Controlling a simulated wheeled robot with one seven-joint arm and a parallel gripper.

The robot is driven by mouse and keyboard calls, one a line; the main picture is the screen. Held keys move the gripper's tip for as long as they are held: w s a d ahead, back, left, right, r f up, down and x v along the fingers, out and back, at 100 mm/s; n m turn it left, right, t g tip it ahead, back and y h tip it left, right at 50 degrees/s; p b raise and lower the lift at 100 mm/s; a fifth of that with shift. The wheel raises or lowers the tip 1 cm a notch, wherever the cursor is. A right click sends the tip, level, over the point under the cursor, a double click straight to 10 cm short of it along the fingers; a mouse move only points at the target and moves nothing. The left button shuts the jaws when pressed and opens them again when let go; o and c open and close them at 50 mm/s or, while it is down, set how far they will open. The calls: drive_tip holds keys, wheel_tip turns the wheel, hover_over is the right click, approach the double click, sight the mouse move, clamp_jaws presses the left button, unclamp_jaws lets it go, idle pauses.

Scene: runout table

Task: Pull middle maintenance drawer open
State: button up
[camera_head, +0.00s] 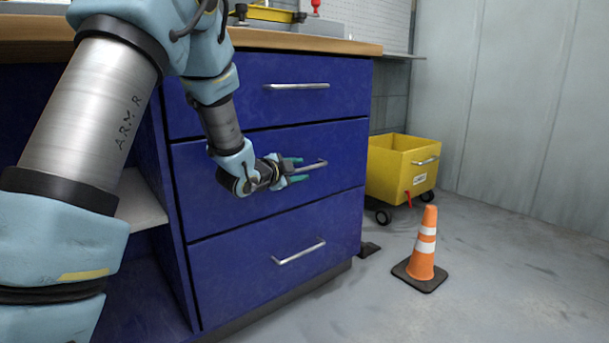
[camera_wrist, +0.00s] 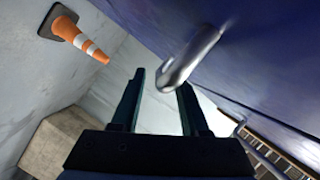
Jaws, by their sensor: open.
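The middle drawer (camera_head: 220,210) is blue and looks flush with the drawers above and below it. Its silver bar handle (camera_head: 315,165) runs across its front. My gripper (camera_head: 298,170) is open at the left part of this handle, with teal fingers pointing to the right. In the wrist view the handle (camera_wrist: 190,60) comes down from the top, and its rounded end lies in line with the gap between my open fingers (camera_wrist: 160,100). I cannot tell whether the fingers touch the handle.
The top drawer handle (camera_head: 297,86) and bottom drawer handle (camera_head: 299,251) are above and below. A wooden worktop (camera_head: 300,43) covers the cabinet. An orange cone (camera_head: 424,250) and a yellow wheeled bin (camera_head: 400,168) stand to the right. Bare floor lies in front.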

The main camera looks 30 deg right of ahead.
drive_tip(key=shift+x, duration=1.3)
drive_tip(key=shift+c, duration=0.3)
clamp_jaws()
